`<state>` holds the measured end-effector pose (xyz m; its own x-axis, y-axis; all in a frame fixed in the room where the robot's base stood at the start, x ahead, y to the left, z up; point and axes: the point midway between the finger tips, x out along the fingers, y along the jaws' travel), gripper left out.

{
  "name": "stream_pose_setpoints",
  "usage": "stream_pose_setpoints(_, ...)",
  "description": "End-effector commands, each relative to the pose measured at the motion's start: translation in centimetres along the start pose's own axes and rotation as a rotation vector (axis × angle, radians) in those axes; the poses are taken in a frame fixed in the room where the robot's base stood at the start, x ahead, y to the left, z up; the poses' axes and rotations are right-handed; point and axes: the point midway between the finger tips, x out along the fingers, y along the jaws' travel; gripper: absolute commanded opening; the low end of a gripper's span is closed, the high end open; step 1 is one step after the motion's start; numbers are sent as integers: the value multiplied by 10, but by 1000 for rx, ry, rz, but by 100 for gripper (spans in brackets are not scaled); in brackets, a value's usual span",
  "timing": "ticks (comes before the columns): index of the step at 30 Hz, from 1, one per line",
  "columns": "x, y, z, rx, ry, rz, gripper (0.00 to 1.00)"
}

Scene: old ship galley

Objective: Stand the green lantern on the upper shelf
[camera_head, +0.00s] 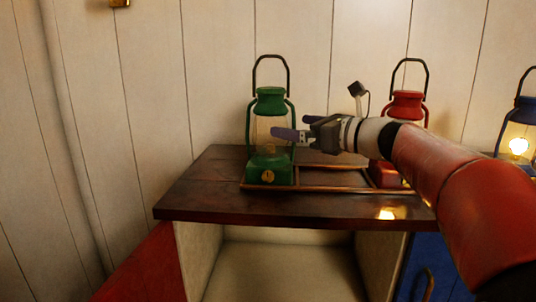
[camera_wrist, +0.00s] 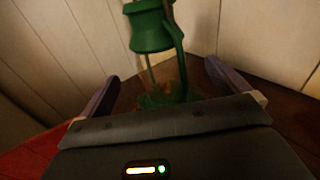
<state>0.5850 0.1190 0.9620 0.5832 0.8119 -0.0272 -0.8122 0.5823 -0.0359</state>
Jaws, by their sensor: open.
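The green lantern (camera_head: 269,172) stands upright at the left end of the dark wooden top (camera_head: 200,194), with its handle raised. My gripper (camera_head: 288,131) reaches in from the right at the height of the lantern's glass, and one finger overlaps the glass in the head view. In the wrist view the green lantern (camera_wrist: 151,32) is ahead, between the lines of the two spread fingers of my gripper (camera_wrist: 163,72). The jaws are open and I see no grip on it. Its base is partly hidden in the wrist view. No shelf above the wooden top is in view.
A red lantern (camera_head: 404,106) stands right of the green one, partly behind my arm. A lit blue lantern (camera_head: 518,145) is at the far right. A low brass rail (camera_head: 335,189) runs along the top. Below is an open compartment (camera_head: 285,270). The panelled wall is close behind.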

Motion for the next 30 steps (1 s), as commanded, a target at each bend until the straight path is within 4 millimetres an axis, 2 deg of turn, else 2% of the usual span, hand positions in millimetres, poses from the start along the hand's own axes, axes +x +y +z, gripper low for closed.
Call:
stream_pose_setpoints(3, 6, -5, 5, 40, -28, -1, 100)
stream_pose_setpoints(11, 35, -3, 8, 39, -28, 1, 100)
stream_pose_setpoints(19, 73, 0, 13, 38, -27, 0, 100)
stream_pose_setpoints(28, 79, 0, 13, 37, -27, -2, 100)
stream_pose_setpoints(30, 79, 0, 13, 37, -27, -2, 93)
